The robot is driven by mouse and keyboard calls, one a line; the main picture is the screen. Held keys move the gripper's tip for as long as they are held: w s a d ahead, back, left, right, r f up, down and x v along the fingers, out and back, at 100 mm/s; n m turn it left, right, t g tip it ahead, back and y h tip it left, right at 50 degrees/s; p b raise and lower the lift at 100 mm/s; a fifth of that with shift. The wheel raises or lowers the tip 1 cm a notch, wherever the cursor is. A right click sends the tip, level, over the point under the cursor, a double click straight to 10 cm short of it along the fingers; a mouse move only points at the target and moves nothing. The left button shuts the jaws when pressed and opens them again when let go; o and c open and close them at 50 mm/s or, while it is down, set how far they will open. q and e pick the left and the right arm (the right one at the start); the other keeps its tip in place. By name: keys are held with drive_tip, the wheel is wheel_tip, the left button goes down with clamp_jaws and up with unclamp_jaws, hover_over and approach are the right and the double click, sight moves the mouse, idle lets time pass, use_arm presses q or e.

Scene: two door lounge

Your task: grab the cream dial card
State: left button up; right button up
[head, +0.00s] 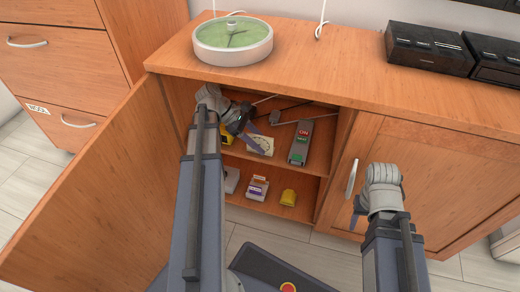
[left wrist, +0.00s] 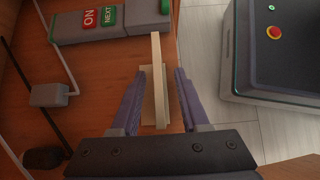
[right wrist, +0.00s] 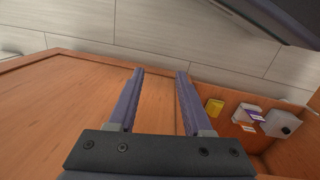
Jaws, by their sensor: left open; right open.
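The cream dial card (head: 264,144) stands on the upper shelf inside the open cabinet, with dark dial markings on its face. My left gripper (head: 255,136) reaches into the cabinet at the card and hides part of it. In the left wrist view the card (left wrist: 160,90) shows edge-on as a thin cream strip between the two open fingers (left wrist: 164,72). Gaps show on both sides, so the fingers look apart from it. My right gripper (head: 357,212) is open in front of the closed right door; nothing is between its fingers in the right wrist view (right wrist: 160,72).
A grey ON/NEXT switch box (head: 300,143) stands right of the card. A yellow item (head: 226,133) is to its left. Thin rods and cables lie behind. The lower shelf holds a yellow item (head: 288,197) and small boxes (head: 257,188). The open left door (head: 100,180) stands beside my left arm.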

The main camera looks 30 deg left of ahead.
use_arm(q)
clamp_jaws()
idle(0.3)
idle(0.3)
